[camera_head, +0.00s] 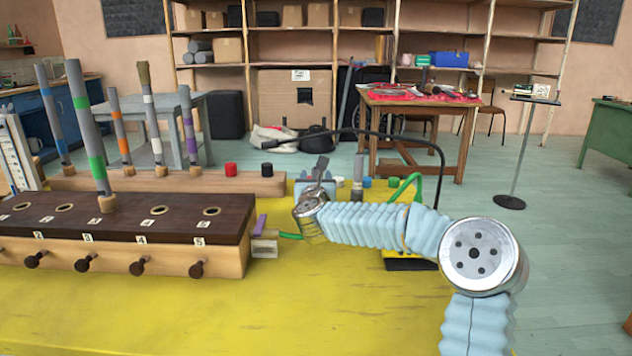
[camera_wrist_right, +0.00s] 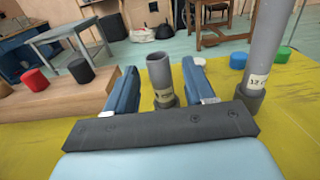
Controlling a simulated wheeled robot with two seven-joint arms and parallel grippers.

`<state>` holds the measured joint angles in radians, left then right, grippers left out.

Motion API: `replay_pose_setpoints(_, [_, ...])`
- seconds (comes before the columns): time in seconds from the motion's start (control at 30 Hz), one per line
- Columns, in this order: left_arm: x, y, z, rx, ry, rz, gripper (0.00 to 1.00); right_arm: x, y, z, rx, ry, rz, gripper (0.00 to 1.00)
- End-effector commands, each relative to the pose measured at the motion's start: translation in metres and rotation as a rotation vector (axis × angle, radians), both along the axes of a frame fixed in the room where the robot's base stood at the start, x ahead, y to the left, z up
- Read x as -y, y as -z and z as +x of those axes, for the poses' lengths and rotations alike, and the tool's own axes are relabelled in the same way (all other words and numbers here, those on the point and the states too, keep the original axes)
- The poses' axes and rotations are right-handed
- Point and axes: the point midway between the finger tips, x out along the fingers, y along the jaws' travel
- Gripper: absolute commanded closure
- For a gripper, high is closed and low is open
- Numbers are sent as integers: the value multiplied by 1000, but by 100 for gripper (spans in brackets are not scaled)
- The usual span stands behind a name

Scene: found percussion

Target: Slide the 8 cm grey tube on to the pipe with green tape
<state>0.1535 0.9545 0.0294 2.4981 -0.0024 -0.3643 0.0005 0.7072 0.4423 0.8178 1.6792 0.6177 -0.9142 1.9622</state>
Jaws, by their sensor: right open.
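The pipe with green tape (camera_head: 90,135) has two green bands and stands in the dark-topped wooden block (camera_head: 185,228), at its middle hole, at left in the head view. A short grey tube (camera_wrist_right: 160,72) with a partly hidden label stands upright in the right wrist view. My right gripper (camera_wrist_right: 160,82) is open, with one finger on each side of that tube; I cannot tell whether either touches it. In the head view my right gripper (camera_head: 318,175) is small, near the table's back edge, and the short tube is not clearly visible there. My left gripper is not in view.
A taller grey tube (camera_wrist_right: 264,50) stands close to the right of the gripper. Pipes with other tape colours (camera_head: 118,135) stand behind the block, beside red and black caps (camera_head: 267,170). A small block (camera_head: 264,244) sits at its right end. The yellow table's front (camera_head: 250,310) is clear.

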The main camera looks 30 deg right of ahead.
Motion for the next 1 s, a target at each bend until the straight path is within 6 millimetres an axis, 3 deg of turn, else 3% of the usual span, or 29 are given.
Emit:
replay_pose_setpoints(0.13, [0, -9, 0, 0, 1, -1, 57, 9, -2, 15, 1, -1, 2, 46])
replay_pose_setpoints(0.4, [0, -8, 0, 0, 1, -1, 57, 11, -1, 18, 1, 0, 0, 48])
replay_pose_setpoints(0.73, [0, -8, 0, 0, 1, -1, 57, 11, -1, 18, 1, 0, 0, 98])
replay_pose_setpoints(1.0, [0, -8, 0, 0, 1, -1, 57, 11, -2, 18, 1, 0, 0, 100])
